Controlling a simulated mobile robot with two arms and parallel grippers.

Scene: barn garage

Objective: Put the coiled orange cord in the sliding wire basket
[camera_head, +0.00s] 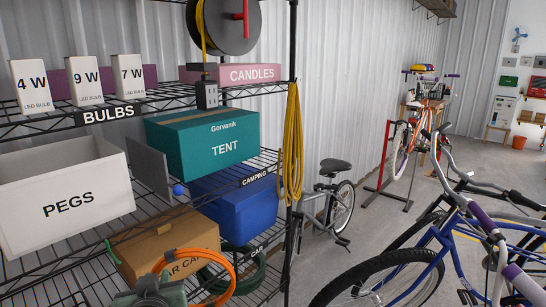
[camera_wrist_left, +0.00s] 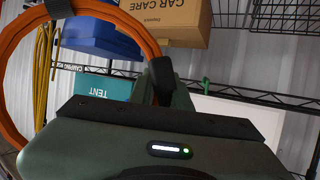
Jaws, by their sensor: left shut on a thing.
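The coiled orange cord (camera_head: 230,272) hangs at the bottom of the head view, in front of the lower shelf. It is a large ring in the left wrist view (camera_wrist_left: 14,45). My left gripper (camera_head: 152,288) is shut on the coil's side; its dark fingers (camera_wrist_left: 160,80) show at the ring's edge in the wrist view. A dark wire mesh with a rim (camera_wrist_left: 285,18) is at the top right of the wrist view; it looks like the wire basket, but how far it is slid out is unclear. My right gripper is out of view.
The wire shelving holds a CAR CARE box (camera_head: 165,245), a blue bin (camera_head: 235,205), a TENT box (camera_head: 205,142) and a white PEGS bin (camera_head: 65,195). A dark green coil (camera_head: 253,272) lies behind the cord. A yellow cord (camera_head: 292,145) hangs from the post. Bicycles (camera_head: 440,250) stand right.

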